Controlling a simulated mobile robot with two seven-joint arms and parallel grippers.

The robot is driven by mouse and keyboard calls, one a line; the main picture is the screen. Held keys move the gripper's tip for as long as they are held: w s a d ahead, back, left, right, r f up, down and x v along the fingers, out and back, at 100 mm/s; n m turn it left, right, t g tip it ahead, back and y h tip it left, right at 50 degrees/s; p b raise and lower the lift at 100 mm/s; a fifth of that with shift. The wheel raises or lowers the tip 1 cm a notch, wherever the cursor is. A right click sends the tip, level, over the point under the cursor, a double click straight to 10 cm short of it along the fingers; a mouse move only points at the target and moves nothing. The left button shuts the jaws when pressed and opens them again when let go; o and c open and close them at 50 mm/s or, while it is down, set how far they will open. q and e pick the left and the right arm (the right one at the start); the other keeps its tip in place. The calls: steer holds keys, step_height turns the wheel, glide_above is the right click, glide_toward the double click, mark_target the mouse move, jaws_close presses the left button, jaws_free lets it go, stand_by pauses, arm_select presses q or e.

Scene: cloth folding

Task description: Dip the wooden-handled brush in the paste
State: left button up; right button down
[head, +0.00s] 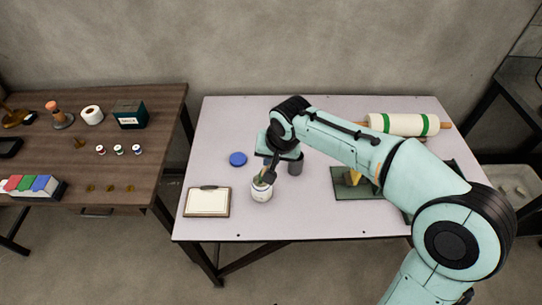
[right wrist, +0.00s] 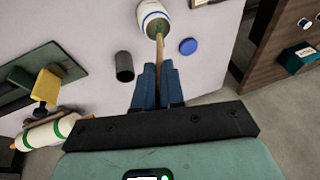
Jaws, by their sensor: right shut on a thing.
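My right gripper (head: 268,168) is shut on the wooden-handled brush (right wrist: 159,48); its two blue fingers (right wrist: 158,75) close around the handle in the right wrist view. The brush runs from the fingers to the white paste jar (head: 262,192), which also shows at the top of the right wrist view (right wrist: 148,10). The brush's far end is at the jar's open mouth, and its bristles are hidden, so I cannot tell how deep it reaches. The jar stands upright near the table's front left. My left gripper is not in view.
A blue lid (head: 237,159), a clipboard (head: 207,202) and a dark cup (head: 296,165) surround the jar on the pale table (head: 330,222). A rolling pin (head: 400,124) and a green board (head: 350,190) lie to the right. A wooden side table (head: 150,100) stands left.

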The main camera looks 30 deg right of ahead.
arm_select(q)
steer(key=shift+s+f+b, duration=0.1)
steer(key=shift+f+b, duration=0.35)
arm_select(e)
steer(key=shift+f, duration=0.55)
stand_by(1.4)
steer(key=shift+r+p, duration=2.7)
steer(key=shift+r, duration=0.9)
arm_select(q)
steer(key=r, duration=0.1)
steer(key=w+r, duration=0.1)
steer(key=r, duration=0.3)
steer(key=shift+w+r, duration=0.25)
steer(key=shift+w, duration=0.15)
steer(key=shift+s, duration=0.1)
arm_select(e)
steer(key=shift+f, duration=0.1)
